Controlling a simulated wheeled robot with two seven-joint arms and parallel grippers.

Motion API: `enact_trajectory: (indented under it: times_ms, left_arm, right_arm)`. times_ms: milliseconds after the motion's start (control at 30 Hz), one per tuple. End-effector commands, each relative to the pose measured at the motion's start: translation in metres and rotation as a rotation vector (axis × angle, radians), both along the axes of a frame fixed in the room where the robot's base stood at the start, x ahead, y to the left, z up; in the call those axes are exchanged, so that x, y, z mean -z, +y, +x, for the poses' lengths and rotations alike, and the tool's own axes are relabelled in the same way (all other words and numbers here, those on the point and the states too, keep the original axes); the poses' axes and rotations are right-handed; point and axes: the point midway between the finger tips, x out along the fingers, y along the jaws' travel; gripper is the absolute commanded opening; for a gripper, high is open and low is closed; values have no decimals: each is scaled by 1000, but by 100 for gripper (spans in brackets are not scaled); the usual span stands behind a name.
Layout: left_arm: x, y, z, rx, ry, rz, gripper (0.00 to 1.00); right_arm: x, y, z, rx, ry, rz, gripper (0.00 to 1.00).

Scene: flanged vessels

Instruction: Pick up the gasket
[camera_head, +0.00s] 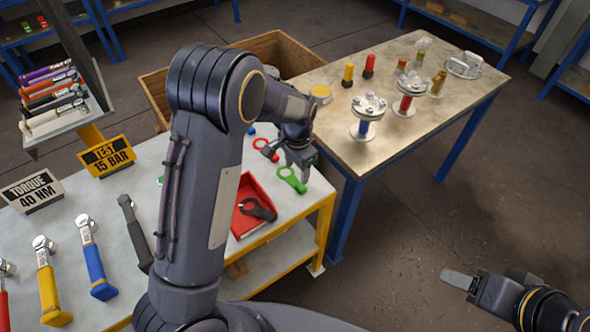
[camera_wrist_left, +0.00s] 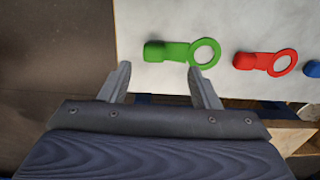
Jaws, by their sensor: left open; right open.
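Flat ring-shaped gaskets with tabs lie on the white-topped table. A green one (camera_head: 291,179) lies near the right edge, a red one (camera_head: 265,149) lies behind it, and a black one (camera_head: 259,210) lies in a red tray (camera_head: 243,222). My left gripper (camera_head: 302,167) is open and empty above the green gasket. In the left wrist view, the green gasket (camera_wrist_left: 180,51) lies just beyond the open fingertips (camera_wrist_left: 160,76), its ring toward the right finger. The red gasket (camera_wrist_left: 266,62) lies to its right. My right gripper (camera_head: 461,281) is open, over the floor at the lower right.
A second table (camera_head: 390,149) at the right holds flanged vessels (camera_head: 367,112) and small red and yellow parts. Torque wrenches (camera_head: 93,258) lie on the white table at the left, beside signs (camera_head: 107,156). A brown crate (camera_head: 283,52) stands behind. Open floor lies at right.

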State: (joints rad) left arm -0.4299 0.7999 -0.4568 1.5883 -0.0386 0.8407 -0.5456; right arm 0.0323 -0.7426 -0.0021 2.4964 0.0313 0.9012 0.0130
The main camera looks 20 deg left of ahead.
Motion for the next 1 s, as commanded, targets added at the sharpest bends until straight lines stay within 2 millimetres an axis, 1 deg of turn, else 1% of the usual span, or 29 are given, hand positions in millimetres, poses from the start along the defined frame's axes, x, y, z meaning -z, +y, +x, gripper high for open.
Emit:
enact_trajectory:
  times_ms: [167, 267, 400, 500, 600, 800, 833, 867, 1000]
  left_arm:
    - [20, -1, -1, -2, 4, 1, 56]
    - [30, -6, 0, -1, 6, 1, 56]
    - [51, -14, 2, -1, 7, 1, 56]
    - [64, -13, 2, -5, 4, -1, 56]
    - [71, -13, 3, -4, 2, -1, 56]
    - [72, -13, 3, -3, 1, -2, 56]
    - [72, -13, 3, -3, 1, -2, 55]
    - [72, -13, 3, -3, 1, -2, 51]
    - [72, -13, 3, -4, 1, -2, 33]
  right_arm:
    - [-4, 0, 0, 0, 0, 0, 56]
    - [-9, 0, 0, 0, 0, 0, 56]
    - [-18, 0, 0, 0, 0, 0, 56]
    - [-19, 0, 0, 0, 0, 0, 56]
    - [-20, 0, 0, 0, 0, 0, 56]
    - [-19, 0, 0, 0, 0, 0, 56]
    - [-19, 0, 0, 0, 0, 0, 56]
    - [-19, 0, 0, 0, 0, 0, 56]
    - [-19, 0, 0, 0, 0, 0, 56]
